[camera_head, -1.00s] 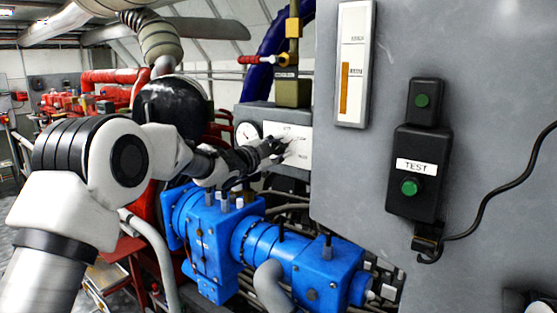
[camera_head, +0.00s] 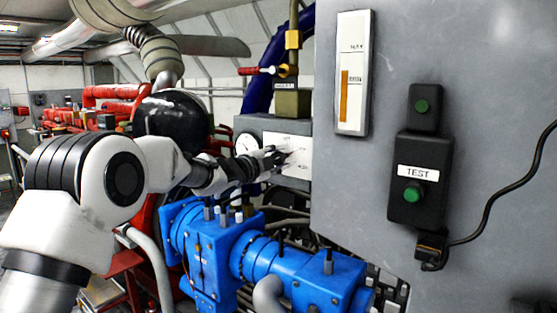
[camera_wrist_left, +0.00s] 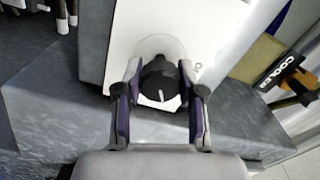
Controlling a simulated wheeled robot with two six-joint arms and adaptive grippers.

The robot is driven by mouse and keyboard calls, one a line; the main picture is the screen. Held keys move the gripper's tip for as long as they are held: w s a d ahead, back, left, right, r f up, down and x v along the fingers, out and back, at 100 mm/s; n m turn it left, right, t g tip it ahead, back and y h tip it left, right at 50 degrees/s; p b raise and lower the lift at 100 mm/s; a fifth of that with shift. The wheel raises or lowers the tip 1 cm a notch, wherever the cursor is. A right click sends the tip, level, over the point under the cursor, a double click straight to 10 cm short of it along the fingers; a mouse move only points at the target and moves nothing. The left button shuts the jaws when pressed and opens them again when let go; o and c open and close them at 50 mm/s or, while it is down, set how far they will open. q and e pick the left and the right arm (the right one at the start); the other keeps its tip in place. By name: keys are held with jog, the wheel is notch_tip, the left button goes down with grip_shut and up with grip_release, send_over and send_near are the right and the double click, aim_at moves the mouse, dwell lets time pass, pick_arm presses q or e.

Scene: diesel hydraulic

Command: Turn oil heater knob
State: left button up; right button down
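The black oil heater knob (camera_wrist_left: 160,82) with a white pointer mark sits on a white panel, which also shows in the head view (camera_head: 299,163). In the left wrist view the pointer mark is toward the bottom of the picture. My left gripper (camera_wrist_left: 158,75) has one finger on each side of the knob, spread apart, with a small gap visible at least on the left. In the head view my left gripper (camera_head: 279,157) is at the panel and hides the knob. My right gripper is in neither view.
A round gauge (camera_head: 248,146) is left of the panel. Blue pump housings (camera_head: 213,250) lie below my left arm. A large grey cabinet (camera_head: 470,60) with a TEST button box (camera_head: 419,190) stands to the right. A COOLER label (camera_wrist_left: 281,71) shows in the wrist view.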

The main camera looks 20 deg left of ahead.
pick_arm(q)
jog(key=o, duration=0.3)
jog(key=v, duration=1.2)
